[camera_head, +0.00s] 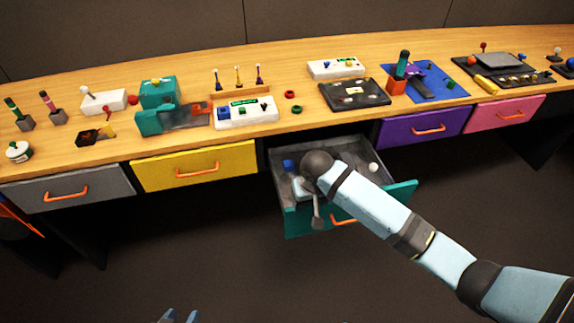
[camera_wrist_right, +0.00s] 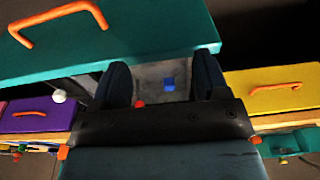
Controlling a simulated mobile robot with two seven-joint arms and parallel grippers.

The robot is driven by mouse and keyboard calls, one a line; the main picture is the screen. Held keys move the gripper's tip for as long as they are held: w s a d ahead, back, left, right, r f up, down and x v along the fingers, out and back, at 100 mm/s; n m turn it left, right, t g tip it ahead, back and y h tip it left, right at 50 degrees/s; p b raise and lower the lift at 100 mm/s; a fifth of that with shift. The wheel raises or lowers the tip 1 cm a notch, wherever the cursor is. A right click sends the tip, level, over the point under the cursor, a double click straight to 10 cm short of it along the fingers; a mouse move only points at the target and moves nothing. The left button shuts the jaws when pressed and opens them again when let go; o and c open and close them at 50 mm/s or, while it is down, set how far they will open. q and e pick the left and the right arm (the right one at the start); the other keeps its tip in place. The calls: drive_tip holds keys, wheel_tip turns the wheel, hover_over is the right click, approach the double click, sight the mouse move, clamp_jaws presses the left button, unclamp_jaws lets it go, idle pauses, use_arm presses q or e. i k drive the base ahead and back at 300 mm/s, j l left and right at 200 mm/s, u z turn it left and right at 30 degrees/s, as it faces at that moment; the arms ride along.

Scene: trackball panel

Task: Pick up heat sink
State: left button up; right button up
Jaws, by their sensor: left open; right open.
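I cannot make out for certain which object is the heat sink. My left gripper (camera_head: 178,316) barely shows at the bottom edge, open and away from the desk.
A white ball (camera_head: 373,167) is at the drawer's right. A red piece (camera_wrist_right: 140,103) shows near my right fingers. The yellow drawer (camera_head: 194,165) and purple drawer (camera_head: 422,128) beside it are shut. The wooden desk (camera_head: 200,65) above holds several devices. The floor in front is clear.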

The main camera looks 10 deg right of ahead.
sight(288, 166)
drive_tip(key=i, duration=0.85)
